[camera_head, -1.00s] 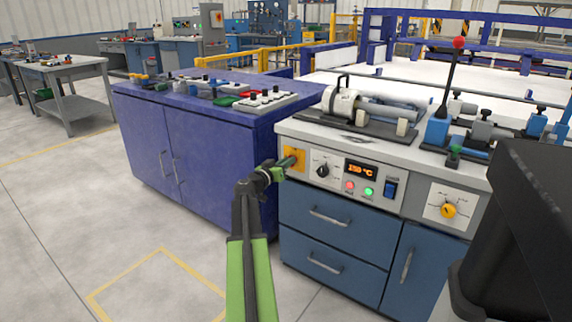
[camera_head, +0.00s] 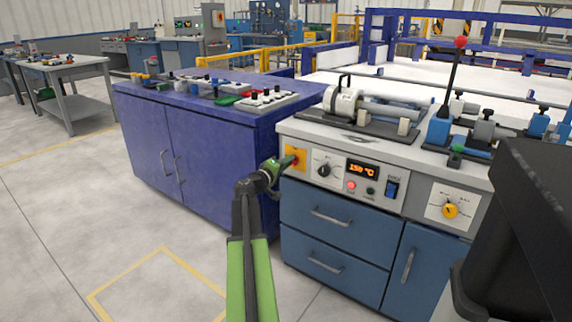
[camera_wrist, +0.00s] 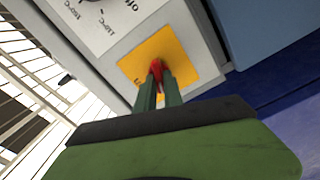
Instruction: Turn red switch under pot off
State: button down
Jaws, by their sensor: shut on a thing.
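The red switch (camera_wrist: 155,69) sits on a yellow square plate (camera_wrist: 177,52) on the machine's front panel. The plate also shows in the head view (camera_head: 299,152), at the panel's left end, below the pipe fixture. My gripper (camera_head: 287,161) reaches the plate from the left. In the wrist view, its two green fingers (camera_wrist: 158,86) are shut on the red switch, one on each side. The fingers cover much of the switch. No pot shows in these frames.
The panel also has a black knob (camera_head: 323,170), a display (camera_head: 362,170) reading 150 °C, a lit red lamp (camera_head: 351,186), a dark green lamp (camera_head: 370,191) and a blue rocker switch (camera_head: 392,190). A blue cabinet (camera_head: 205,140) stands left. The floor in front is clear.

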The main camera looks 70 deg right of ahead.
jog(key=shift+w+d+n, duration=0.1)
jog(key=shift+n, duration=1)
jog(key=shift+w+d+n, duration=0.1)
jog(key=shift+n, duration=1)
jog(key=c, duration=1.5)
grip_release()
jog(key=shift+s+r, duration=0.1)
jog(key=shift+o, duration=0.2)
jog(key=shift+s+a+f, duration=0.1)
jog(key=shift+f, duration=0.1)
jog(key=v, duration=1.7)
jog(key=shift+a, duration=0.3)
